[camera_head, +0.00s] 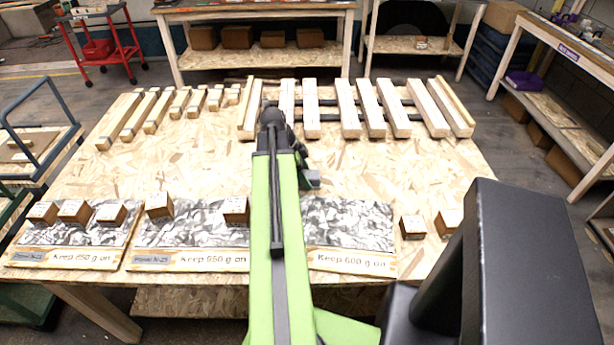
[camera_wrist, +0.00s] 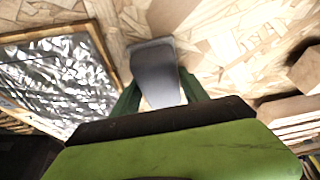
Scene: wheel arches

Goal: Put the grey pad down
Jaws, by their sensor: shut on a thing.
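In the wrist view the grey pad (camera_wrist: 155,72) is a smooth flat piece between the green fingers of my gripper (camera_wrist: 158,92), which is shut on it. Its far end points away from me over the bare chipboard. I cannot tell whether it touches the board. A silvery mat with a wooden edge (camera_wrist: 60,75) lies to its left. In the head view my green arm reaches over the table (camera_head: 340,165) and hides much of the middle. A small dark grey piece just right of the arm may be part of the gripper or the pad.
Three silvery mats with "Keep … g on" labels line the front, including the left (camera_head: 85,232), middle (camera_head: 195,235) and right (camera_head: 350,225) ones. Wooden cubes (camera_head: 110,213) stand on or near them. Wooden bars (camera_head: 370,108) lie along the back. Bare board shows at centre right.

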